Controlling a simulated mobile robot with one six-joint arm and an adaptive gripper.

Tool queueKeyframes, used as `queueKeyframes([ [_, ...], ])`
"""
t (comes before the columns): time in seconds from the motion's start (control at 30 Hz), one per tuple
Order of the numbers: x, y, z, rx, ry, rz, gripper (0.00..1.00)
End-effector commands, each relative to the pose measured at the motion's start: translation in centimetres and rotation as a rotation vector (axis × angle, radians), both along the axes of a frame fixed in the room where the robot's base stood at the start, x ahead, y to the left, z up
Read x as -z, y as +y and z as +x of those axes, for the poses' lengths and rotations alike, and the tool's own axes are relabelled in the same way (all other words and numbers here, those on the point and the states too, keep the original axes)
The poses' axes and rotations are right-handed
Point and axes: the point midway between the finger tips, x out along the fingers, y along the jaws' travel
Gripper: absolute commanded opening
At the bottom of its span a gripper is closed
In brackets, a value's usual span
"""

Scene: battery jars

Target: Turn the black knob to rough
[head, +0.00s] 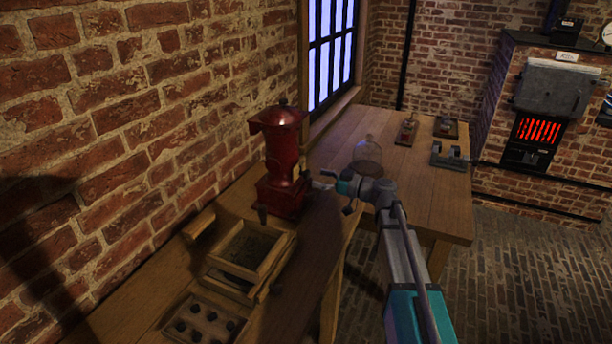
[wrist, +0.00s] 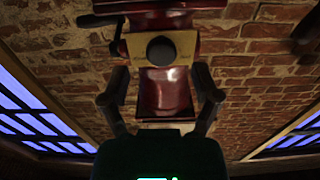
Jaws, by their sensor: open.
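A tall red grinder (head: 280,160) stands on the wooden bench against the brick wall in the head view. In the wrist view its round black knob (wrist: 161,50) sits on a pale plate (wrist: 184,43) on the red body. No setting marks are legible, and I cannot tell where the knob points. My gripper (head: 322,180) is close to the grinder's right side in the head view. In the wrist view my gripper (wrist: 159,72) is open, one finger to each side of the knob's line, with nothing held. I cannot tell whether it touches anything.
A wooden box (head: 252,248) and a holed block (head: 203,322) lie in front of the grinder. A glass dome (head: 367,152) stands behind my arm. Small devices (head: 450,155) sit at the table's far end. A furnace (head: 540,125) glows at the back right.

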Motion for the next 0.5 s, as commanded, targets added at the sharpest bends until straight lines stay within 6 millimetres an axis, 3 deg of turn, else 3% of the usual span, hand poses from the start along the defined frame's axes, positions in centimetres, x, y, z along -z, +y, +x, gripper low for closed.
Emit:
queueKeyframes([
  [0.2, 0.0, 2.7, 1.1, -0.002, 0.0, 0.0, 0.8],
  [0.5, 0.0, 4.2, 1.5, 0.0, 0.0, 0.0, 0.8],
])
